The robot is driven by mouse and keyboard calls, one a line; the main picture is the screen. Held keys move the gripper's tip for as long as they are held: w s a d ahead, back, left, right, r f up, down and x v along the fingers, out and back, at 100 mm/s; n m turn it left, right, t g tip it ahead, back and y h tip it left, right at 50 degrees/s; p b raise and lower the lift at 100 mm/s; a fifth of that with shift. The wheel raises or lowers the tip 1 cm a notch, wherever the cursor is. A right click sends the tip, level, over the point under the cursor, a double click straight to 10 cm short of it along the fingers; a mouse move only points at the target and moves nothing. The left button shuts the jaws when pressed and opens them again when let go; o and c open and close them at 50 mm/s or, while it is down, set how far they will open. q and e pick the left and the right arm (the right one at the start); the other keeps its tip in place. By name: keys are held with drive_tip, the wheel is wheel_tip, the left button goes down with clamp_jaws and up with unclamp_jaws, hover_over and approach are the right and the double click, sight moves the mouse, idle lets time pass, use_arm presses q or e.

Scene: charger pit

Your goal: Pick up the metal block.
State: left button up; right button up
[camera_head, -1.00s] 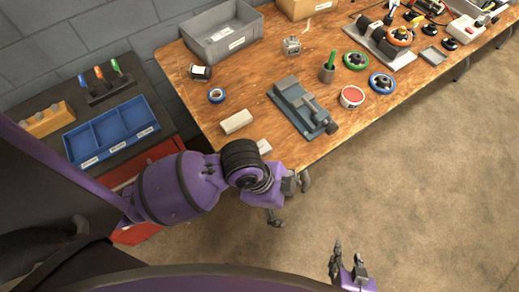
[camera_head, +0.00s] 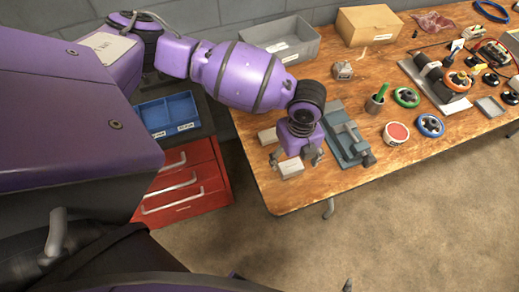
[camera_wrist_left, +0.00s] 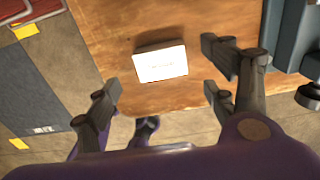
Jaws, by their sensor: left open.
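A pale grey block with a small printed label, which I take for the metal block (camera_head: 291,169), lies on the wooden workbench near its front left edge. Of my right gripper (camera_head: 347,286) only a dark tip shows at the bottom edge.
A grey vise (camera_head: 345,140) stands close to the right of my left gripper. A grey bin (camera_head: 300,50) and a cardboard box (camera_head: 368,24) stand at the back. Red drawers (camera_head: 185,183) are left of the workbench (camera_head: 290,199).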

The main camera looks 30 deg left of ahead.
sight(292, 165)
use_arm(q)
wheel_tip(292, 165, down, 5)
drive_tip(key=shift+w+r, duration=0.1)
drive_tip(key=shift+w, duration=0.1)
drive_tip(key=c, duration=1.5)
drive_tip(key=shift+r, duration=0.15)
drive_tip(key=shift+r, duration=0.2)
drive_tip(key=r, duration=0.3)
drive_tip(key=shift+s+d+r, duration=0.25)
drive_tip(key=s+d+r+p, duration=0.1)
drive_tip(key=s+d+r, duration=0.7)
drive_tip(key=s+r, duration=0.1)
drive_tip(key=shift+s, duration=0.9)
drive_tip(key=shift+f, duration=0.1)
